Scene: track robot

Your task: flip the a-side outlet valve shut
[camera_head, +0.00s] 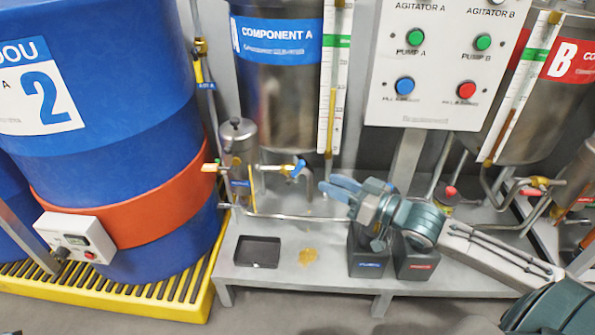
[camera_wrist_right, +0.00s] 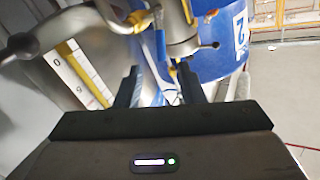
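The A-side outlet valve, a brass fitting with a blue lever (camera_head: 298,168), sits on the pipework below the steel tank marked COMPONENT A (camera_head: 277,80). The lever stands tilted across the short pipe. My right gripper (camera_head: 335,188) is just right of and slightly below the lever, pointing left, apart from it in the head view. Its two fingers are spread. In the right wrist view the dark fingers (camera_wrist_right: 160,88) are open, with blurred blue parts and pipework beyond; I cannot tell which blue part is the lever. My left gripper is not in view.
A black tray (camera_head: 257,252) and an amber spill (camera_head: 308,257) lie on the grey bench. Two dark boxes (camera_head: 367,258) stand under my right wrist. A button panel (camera_head: 437,75) is above.

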